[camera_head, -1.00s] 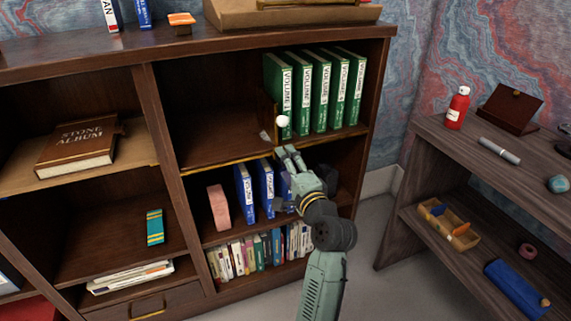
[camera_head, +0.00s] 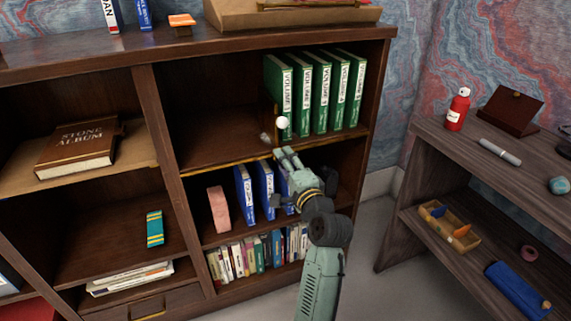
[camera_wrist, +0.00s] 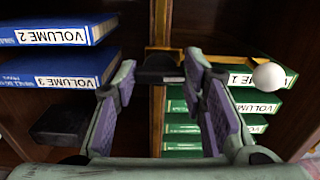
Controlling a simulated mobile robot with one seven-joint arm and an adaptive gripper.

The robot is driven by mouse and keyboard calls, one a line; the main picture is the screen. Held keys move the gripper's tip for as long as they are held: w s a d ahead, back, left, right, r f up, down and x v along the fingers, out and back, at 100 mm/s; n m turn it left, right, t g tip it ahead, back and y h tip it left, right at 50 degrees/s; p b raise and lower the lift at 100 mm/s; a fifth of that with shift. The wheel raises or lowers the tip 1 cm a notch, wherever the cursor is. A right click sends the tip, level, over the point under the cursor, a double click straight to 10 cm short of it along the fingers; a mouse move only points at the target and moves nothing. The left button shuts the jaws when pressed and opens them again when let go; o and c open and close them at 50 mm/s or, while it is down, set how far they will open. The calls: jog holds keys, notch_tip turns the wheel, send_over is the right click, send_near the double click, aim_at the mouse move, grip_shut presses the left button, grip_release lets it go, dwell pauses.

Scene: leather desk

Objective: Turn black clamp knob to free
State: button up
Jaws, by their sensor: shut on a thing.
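The black clamp knob (camera_wrist: 160,68) shows in the wrist view between the tips of my two purple-padded fingers, beside a gold strip (camera_wrist: 160,28). My gripper (camera_wrist: 160,88) is shut on it. In the head view my gripper (camera_head: 283,153) is at the front edge of the shelf that holds the green volumes, and its fingers hide the knob there. A white ball (camera_head: 283,122) stands just above my fingertips, in front of the first green volume (camera_head: 280,90). It also shows at the right in the wrist view (camera_wrist: 269,76).
Several green volumes stand upright on the upper shelf, right of the ball. Blue volumes (camera_head: 244,192) stand below, near my gripper, beside a pink block (camera_head: 219,208). The upper shelf is mostly clear on its left. A side desk (camera_head: 430,150) stands at the right.

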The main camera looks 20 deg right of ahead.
jog(key=shift+c, duration=1.4)
jog(key=shift+n+b, duration=4.7)
jog(key=shift+n, duration=4.2)
jog(key=o, duration=1.2)
jog(key=shift+c, duration=0.2)
